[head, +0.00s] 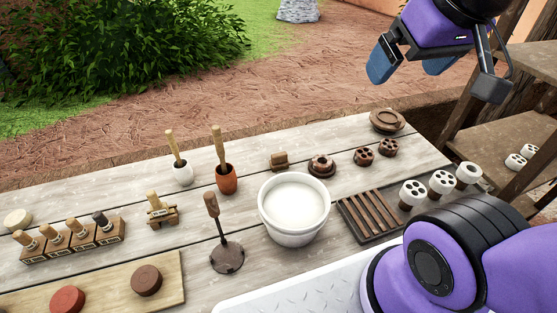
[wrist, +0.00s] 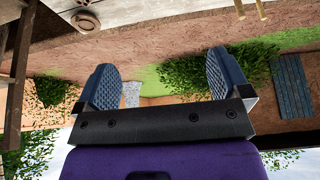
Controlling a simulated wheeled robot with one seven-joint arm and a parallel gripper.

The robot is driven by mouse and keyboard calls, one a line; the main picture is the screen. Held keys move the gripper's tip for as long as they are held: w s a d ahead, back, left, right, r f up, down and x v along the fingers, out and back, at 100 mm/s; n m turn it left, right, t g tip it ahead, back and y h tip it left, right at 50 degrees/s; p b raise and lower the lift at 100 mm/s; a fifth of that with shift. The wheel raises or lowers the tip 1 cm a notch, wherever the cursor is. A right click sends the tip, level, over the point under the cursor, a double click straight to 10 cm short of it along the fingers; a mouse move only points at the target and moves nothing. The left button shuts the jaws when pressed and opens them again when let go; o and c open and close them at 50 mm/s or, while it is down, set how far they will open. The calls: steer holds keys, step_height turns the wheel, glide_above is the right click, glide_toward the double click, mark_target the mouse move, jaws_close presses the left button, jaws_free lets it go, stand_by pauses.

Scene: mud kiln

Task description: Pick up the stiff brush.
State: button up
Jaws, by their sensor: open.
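I cannot tell for certain which thing is the stiff brush. A small brown block-like piece (head: 278,161) lies behind the white bucket and may be it. A wooden piece with an upright handle (head: 161,210) stands left of the middle. Wooden handles stick up from a white cup (head: 182,174) and an orange cup (head: 227,180); what is inside the cups is hidden. My gripper (head: 412,66) is high above the right back of the table, apart from everything on it. In the wrist view my gripper (wrist: 164,75) is open, with nothing between its blue fingers.
A white bucket (head: 293,235) stands mid-table, beside an upright-handled tool with a round base (head: 227,257). A slatted rack (head: 371,216), white spools (head: 412,193) and a brown lidded dish (head: 386,121) are to the right. Handled stamps (head: 83,238) stand left. Wooden shelves (head: 505,140) rise at right.

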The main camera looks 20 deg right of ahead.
steer(key=shift+o, duration=0.5)
steer(key=shift+w, duration=0.1)
steer(key=g, duration=0.5)
glide_above(279, 154)
step_height(279, 154, down, 37)
steer(key=shift+r, duration=0.1)
step_height(279, 154, down, 11)
